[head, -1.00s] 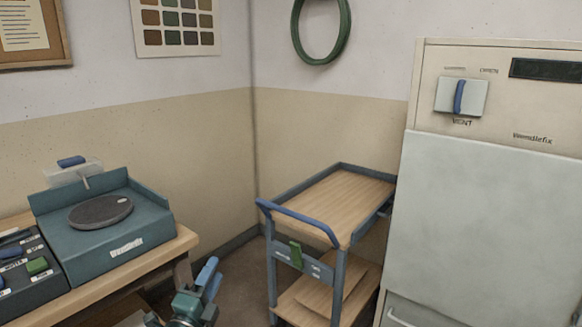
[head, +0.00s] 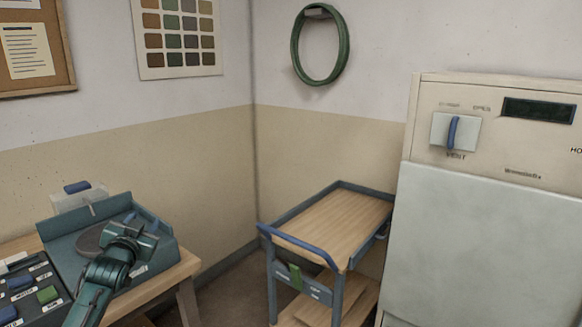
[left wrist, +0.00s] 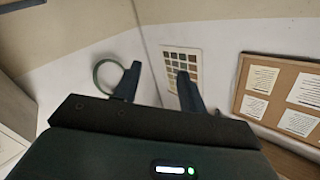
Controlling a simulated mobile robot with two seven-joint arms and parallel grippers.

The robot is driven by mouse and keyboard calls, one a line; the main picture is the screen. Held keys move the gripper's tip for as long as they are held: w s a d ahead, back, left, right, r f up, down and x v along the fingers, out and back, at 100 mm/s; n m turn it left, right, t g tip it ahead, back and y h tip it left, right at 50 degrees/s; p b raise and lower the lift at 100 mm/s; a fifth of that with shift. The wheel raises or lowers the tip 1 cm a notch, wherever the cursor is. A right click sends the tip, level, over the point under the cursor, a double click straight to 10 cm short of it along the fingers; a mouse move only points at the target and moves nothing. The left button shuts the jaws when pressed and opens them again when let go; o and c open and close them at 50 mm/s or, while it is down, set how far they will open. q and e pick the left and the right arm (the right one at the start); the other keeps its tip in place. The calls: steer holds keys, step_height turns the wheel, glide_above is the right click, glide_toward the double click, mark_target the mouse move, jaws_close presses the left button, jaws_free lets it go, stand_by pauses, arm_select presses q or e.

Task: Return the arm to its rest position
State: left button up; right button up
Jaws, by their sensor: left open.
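My left arm comes in from the lower left in the head view, with my left gripper (head: 146,226) raised in front of the teal machine with a round plate (head: 160,248). In the left wrist view the two fingers of my left gripper (left wrist: 158,85) stand apart with nothing between them. Beyond them are the wall, the green ring and the colour chart. The gripper covers part of the machine and its plate in the head view. My right gripper is not in view.
A wooden-topped cart (head: 335,225) with a blue handle stands in the corner. A large pale cabinet (head: 490,240) is at the right. A dark panel with labelled buttons (head: 30,285) lies on the bench at the left. A green ring (head: 296,55) hangs on the wall.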

arm_select(q)
steer(key=s+d+f+g+h, duration=0.2)
steer(key=s+d+f, duration=0.45)
steer(key=f, duration=0.35)
steer(key=s+d+f+g+h, duration=0.1)
steer(key=s+d+f, duration=0.4)
steer(key=s+f, duration=0.35)
steer(key=s+d+f+g+h, duration=0.1)
steer(key=s+d+f, duration=0.2)
steer(key=s, duration=0.5)
steer(key=s+d+f+g, duration=0.1)
steer(key=s+d+f, duration=0.1)
steer(key=s, duration=0.6)
steer(key=s+d+f+g+h, duration=0.1)
steer(key=s+d+f+g, duration=0.1)
steer(key=s+d, duration=0.3)
steer(key=s+f, duration=0.1)
steer(key=s, duration=0.2)
steer(key=shift+s+f+n+h, duration=0.3)
steer(key=shift+s+f+n, duration=0.05)
steer(key=shift+n, duration=0.05)
